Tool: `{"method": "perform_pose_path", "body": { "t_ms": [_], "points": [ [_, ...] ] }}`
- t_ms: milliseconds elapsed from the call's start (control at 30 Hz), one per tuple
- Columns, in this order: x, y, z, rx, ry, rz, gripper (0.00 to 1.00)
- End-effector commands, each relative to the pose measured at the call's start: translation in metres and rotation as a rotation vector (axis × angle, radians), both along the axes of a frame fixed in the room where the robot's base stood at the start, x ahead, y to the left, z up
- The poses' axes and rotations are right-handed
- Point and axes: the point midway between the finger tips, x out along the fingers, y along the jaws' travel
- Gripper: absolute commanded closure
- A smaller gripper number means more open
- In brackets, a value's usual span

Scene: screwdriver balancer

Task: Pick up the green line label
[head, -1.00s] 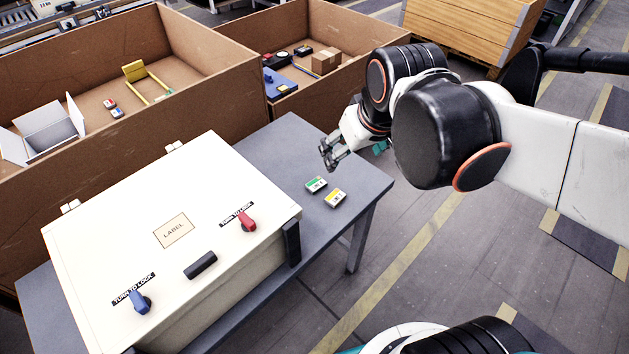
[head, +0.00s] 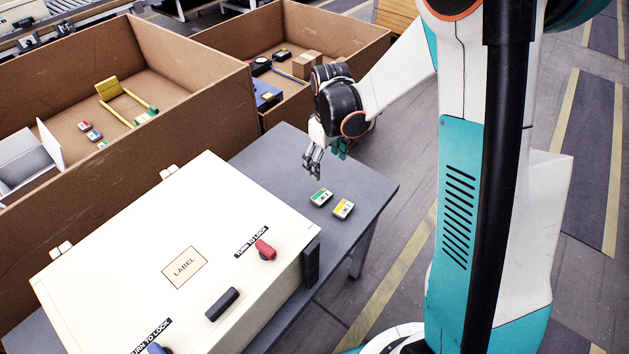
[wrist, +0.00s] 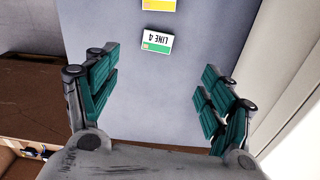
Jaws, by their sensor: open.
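The green line label (head: 321,197) lies flat on the grey table beside the cream box. In the wrist view the green and white label (wrist: 156,42) reads "LINE 4" upside down. It lies ahead of the fingers, roughly midway between them sideways. My gripper (head: 318,172) is above the table, a little behind the label in the head view, and touches nothing. In the wrist view my gripper (wrist: 158,95) has its teal fingers spread wide with only table surface between them.
A yellow label (head: 343,209) lies close beside the green one. A cream box (head: 150,265) with red and blue knobs stands on the table (head: 275,155). Large cardboard boxes (head: 200,95) stand behind. The table's right edge is near the labels.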

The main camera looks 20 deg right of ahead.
Motion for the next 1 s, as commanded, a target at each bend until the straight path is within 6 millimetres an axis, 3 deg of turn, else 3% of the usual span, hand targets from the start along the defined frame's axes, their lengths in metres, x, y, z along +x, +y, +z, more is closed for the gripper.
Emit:
{"method": "perform_pose_path", "body": {
  "t_ms": [100,367,700,1000],
  "points": [
    [0.005,0.000,-0.020,-0.001,0.026,0.022,0.25],
    [0.007,0.000,-0.048,-0.001,0.042,0.036,0.25],
    [0.008,0.000,-0.106,-0.001,0.040,0.035,0.25],
    [0.009,0.000,-0.123,-0.001,0.040,0.035,0.25]
  ]
}}
